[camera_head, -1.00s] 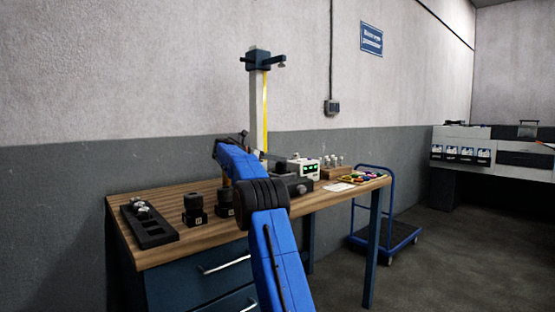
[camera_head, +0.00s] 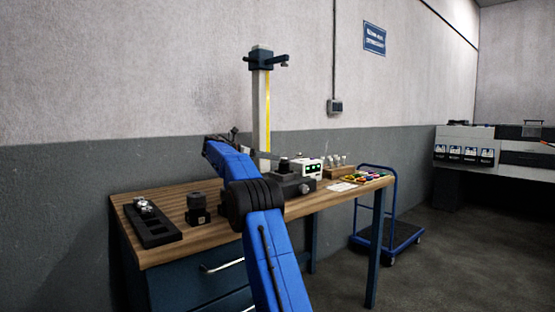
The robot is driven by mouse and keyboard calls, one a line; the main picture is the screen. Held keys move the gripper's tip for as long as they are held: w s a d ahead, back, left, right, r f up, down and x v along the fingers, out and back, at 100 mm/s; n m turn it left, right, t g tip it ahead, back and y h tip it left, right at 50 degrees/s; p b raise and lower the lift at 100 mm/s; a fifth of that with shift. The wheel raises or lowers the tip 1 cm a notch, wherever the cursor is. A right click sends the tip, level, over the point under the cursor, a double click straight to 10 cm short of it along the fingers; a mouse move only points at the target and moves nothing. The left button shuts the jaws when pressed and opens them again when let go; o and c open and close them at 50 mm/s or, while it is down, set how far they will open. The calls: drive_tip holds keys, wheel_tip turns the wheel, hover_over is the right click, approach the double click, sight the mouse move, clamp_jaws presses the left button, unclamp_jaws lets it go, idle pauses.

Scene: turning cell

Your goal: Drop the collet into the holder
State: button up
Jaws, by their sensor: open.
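Small silvery pieces that look like collets (camera_head: 146,208) lie in the far end of a black slotted rack (camera_head: 158,240) at the left of the bench. A black holder (camera_head: 198,208) with a small label stands upright right of the rack. Whether anything sits in its top is too small to tell. My gripper (camera_head: 233,134) is raised above the back of the bench, beyond the holder in the picture. It is open, small and partly hidden by my blue arm; I see nothing held in it.
The wooden bench (camera_head: 180,257) carries a tall post (camera_head: 261,100), a grey device with green lights (camera_head: 313,167) and coloured parts (camera_head: 365,178) at the right. A blue trolley (camera_head: 390,240) stands beyond. Bench space between rack and holder is clear.

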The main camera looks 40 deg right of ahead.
drive_tip(key=v, duration=1.2)
drive_tip(key=s+a+f+m+t+y, duration=0.35)
drive_tip(key=s+a, duration=0.55)
drive_tip(key=s, duration=0.5)
drive_tip(key=s+a+f+m+t+y, duration=0.25)
drive_tip(key=s+a+f+y, duration=0.4)
drive_tip(key=s, duration=0.75)
drive_tip(key=s+a+f+m+t+y, duration=0.1)
drive_tip(key=s+a+f+m, duration=0.2)
drive_tip(key=s+a+f, duration=0.3)
drive_tip(key=s+a+f+m+t+y, duration=0.1)
drive_tip(key=s+a+f+m+y, duration=0.1)
drive_tip(key=s+a+f, duration=0.4)
drive_tip(key=s+a+f+m+y, duration=0.2)
drive_tip(key=s+a+f+m, duration=0.2)
drive_tip(key=s+a+f, duration=0.3)
drive_tip(key=s+f, duration=0.4)
drive_tip(key=s, duration=0.6)
drive_tip(key=shift+s+t, duration=0.2)
drive_tip(key=shift+t, duration=0.2)
